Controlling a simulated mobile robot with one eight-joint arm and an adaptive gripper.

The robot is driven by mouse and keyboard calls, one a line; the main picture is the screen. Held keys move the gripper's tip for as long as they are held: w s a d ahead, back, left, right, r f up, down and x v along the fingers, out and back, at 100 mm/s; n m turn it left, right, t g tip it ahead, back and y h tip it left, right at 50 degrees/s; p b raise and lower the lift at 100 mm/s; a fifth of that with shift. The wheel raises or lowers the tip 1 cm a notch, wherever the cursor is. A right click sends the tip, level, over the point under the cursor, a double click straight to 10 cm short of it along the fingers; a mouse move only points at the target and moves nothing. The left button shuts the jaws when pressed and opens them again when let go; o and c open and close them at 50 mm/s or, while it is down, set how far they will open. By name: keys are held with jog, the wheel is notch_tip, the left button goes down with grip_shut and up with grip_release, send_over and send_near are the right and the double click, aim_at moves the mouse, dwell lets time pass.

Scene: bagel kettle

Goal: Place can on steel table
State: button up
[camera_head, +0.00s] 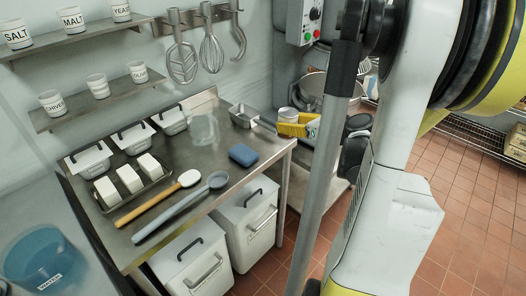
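The steel table (220,166) stands against the back wall, left of the middle. Several white, can-like containers stand on two wall shelves above it. On the upper shelf are the ones marked SALT (17,36), MALT (72,22) and one whose label starts YEA (121,12). The lower shelf holds one that seems marked CHIVES (52,103) and two with labels too small to read (98,87) (138,73). I cannot tell which one is the can. My white and yellow arm fills the right side; my gripper is not in view.
White bins (248,220) stand beneath. A blue water tub (45,262) is at lower left.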

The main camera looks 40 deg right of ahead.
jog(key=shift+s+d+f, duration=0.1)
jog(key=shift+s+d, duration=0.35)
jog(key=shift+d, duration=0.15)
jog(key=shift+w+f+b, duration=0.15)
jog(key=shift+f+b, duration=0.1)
jog(key=shift+b, duration=0.05)
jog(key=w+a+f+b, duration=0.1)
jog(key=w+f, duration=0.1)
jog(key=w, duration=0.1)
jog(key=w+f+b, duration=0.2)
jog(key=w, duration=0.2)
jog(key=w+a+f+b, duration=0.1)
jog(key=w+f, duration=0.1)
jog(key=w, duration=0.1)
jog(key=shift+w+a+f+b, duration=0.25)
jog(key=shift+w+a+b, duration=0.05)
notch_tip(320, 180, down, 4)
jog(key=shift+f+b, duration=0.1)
jog(key=shift+b, duration=1.15)
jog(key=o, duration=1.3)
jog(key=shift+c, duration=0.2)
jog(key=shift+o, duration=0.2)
